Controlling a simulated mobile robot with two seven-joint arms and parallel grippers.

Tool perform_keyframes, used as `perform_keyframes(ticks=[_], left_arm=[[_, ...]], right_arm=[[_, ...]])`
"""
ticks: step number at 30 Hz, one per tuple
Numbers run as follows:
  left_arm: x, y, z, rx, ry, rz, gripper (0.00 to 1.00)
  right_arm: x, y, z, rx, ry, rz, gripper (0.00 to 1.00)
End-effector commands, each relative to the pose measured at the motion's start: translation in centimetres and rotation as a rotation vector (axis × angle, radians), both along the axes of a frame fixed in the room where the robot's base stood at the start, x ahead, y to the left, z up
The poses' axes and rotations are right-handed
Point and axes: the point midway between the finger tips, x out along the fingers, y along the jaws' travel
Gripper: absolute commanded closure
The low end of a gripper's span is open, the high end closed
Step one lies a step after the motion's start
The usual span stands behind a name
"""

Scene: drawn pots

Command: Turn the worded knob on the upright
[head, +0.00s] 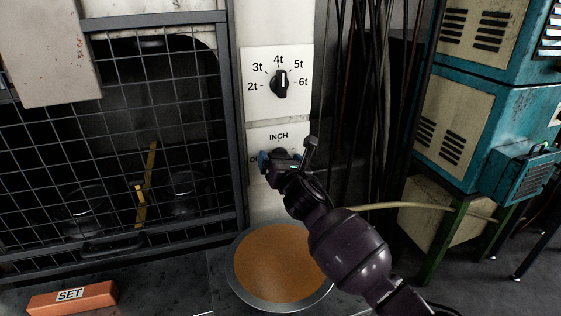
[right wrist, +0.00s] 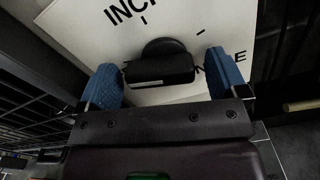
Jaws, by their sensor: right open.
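The worded knob (right wrist: 160,66) is dark, on a white plate (right wrist: 193,25) marked INCH at the top, with partly hidden words at the sides. The plate (head: 262,133) is on the pale upright (head: 259,207), below a numbered dial. My right gripper (head: 281,161) is in front of the plate and hides most of the knob in the head view. In the right wrist view the open blue fingertips (right wrist: 165,78) stand either side of the knob, with a gap at each side. A white line shows on the knob's grip. My left gripper is not in view.
A black knob (head: 280,84) with 2t to 6t marks sits above. A wire-mesh guard (head: 120,130) stands left, dark cables (head: 365,90) hang right. An orange-topped round disc (head: 276,262) is below, and a red SET block (head: 72,298) lies lower left.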

Motion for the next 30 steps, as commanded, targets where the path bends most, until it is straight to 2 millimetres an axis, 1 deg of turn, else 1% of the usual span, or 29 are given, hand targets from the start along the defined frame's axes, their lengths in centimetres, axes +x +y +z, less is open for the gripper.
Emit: perform_keyframes(ticks=[1,9,10,20,26,30], left_arm=[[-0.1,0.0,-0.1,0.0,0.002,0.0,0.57],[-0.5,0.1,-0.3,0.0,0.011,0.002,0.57],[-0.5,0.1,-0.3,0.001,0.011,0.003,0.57],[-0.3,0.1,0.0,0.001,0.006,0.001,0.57],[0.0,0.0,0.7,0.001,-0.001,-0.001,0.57],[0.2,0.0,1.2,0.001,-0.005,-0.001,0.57]], right_arm=[[0.0,0.0,0.0,0.0,0.0,0.0,0.13],[0.0,0.0,0.0,0.0,0.0,0.0,0.54],[0.0,0.0,0.0,0.0,0.0,0.0,0.58],[0.0,0.0,0.0,0.047,0.016,0.0,0.58],[-0.1,0.0,0.1,0.161,0.055,0.0,0.58],[-0.1,0.0,0.2,0.275,0.092,0.001,0.58]])
